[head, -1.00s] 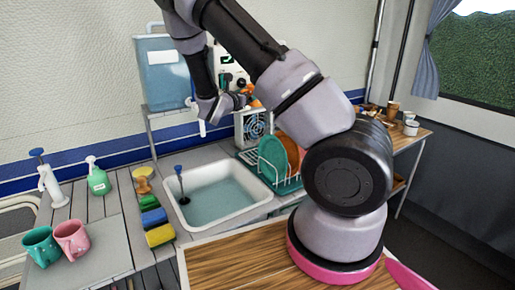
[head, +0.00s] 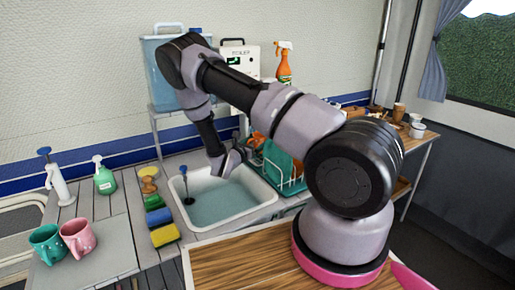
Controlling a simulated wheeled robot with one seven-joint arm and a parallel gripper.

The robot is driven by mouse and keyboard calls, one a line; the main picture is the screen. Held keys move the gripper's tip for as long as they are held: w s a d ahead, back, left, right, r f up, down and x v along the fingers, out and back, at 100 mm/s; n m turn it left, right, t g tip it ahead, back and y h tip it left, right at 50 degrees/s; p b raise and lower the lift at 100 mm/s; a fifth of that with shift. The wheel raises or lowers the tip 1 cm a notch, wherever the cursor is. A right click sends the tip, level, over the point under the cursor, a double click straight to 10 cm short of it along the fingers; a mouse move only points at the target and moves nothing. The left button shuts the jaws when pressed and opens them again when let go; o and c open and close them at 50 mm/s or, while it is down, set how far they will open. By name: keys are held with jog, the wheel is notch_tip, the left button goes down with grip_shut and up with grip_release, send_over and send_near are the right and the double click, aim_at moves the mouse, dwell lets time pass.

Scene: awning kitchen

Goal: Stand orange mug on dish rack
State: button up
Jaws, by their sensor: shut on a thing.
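The dish rack (head: 291,188), with a teal tray and white wires, stands right of the sink. A teal plate (head: 277,160) stands in it, with an orange plate (head: 298,168) partly hidden behind. My gripper (head: 248,145) is low over the sink's back right corner, beside the rack's left end. It is shut on the orange mug (head: 259,138), of which only a small part shows behind the fingers and the teal plate. I cannot tell whether the mug touches the rack.
The sink (head: 222,222) holds water and a blue-topped plunger. Sponges (head: 164,235) lie left of it. A teal mug (head: 46,243) and a pink mug (head: 78,238) stand at front left. An orange spray bottle (head: 284,65) stands high behind the rack.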

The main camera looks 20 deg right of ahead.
jog(key=shift+f, duration=1.3)
jog(key=shift+f, duration=0.1)
jog(key=o, duration=1.1)
jog(key=shift+o, duration=0.2)
